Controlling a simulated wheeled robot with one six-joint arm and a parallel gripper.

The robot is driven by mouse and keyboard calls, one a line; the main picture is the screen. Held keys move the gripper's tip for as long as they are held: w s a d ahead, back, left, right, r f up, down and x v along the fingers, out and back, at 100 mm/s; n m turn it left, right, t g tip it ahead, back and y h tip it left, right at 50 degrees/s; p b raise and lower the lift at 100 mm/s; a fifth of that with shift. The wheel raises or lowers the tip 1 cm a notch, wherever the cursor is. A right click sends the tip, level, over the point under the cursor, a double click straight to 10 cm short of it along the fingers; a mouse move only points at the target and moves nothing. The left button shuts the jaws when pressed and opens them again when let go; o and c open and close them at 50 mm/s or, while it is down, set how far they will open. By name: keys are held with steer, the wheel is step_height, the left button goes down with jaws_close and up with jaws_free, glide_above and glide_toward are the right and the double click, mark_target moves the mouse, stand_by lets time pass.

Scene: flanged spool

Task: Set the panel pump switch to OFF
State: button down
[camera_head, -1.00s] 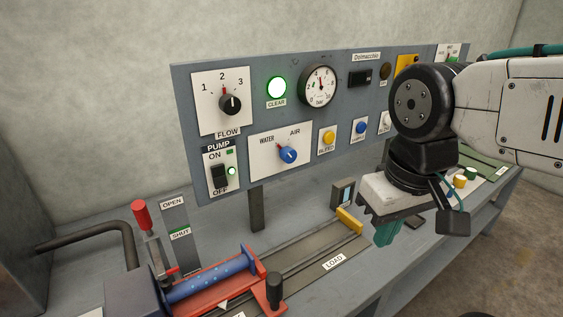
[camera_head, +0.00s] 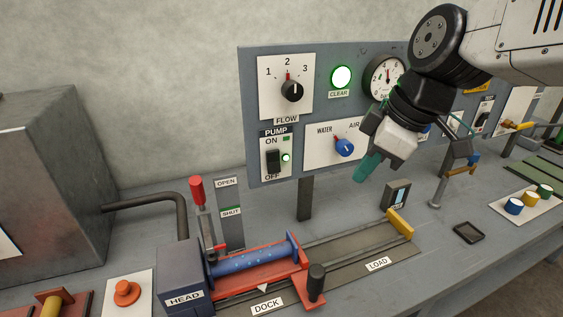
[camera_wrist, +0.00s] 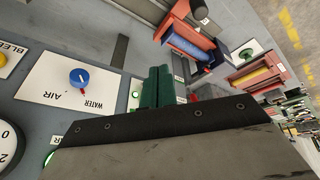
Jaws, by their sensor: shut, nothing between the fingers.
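The pump switch (camera_head: 273,161) is a black rocker on a white plate at the panel's lower left, with ON above it and OFF below. A small green lamp (camera_head: 286,157) beside it is lit. I cannot tell clearly which way the rocker leans. My gripper (camera_head: 366,168) is shut and empty, its green fingers in front of the panel, right of the switch and below the WATER/AIR knob (camera_head: 345,148). In the wrist view the fingers (camera_wrist: 158,86) hide most of the pump plate; a lit green lamp (camera_wrist: 135,95) shows beside them.
The FLOW knob (camera_head: 292,90) points near 2, above the switch. A lit CLEAR lamp (camera_head: 341,78) and a gauge (camera_head: 384,78) are to its right. Below stand a red-handled lever (camera_head: 197,192) and a blue spool (camera_head: 245,259) in a red cradle. Space before the switch looks clear.

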steer(key=w+a+r+n+y, duration=0.1)
steer(key=w+a+n+y, duration=0.1)
steer(key=w+a+n, duration=0.5)
steer(key=shift+w+r+n+t, duration=0.3)
steer(key=shift+w+n+t, duration=0.1)
steer(key=shift+w, duration=0.3)
glide_toward(272, 173)
step_height(272, 173, down, 3)
steer(key=s+a, duration=0.1)
steer(key=s, duration=0.1)
steer(key=shift+w+a+f, duration=0.25)
steer(key=shift+w, duration=0.35)
steer(key=shift+w+a+f, duration=0.2)
steer(key=shift+w+f, duration=0.1)
steer(key=shift+w, duration=0.3)
steer(key=shift+w+a+f, duration=0.25)
steer(key=shift+w, duration=0.35)
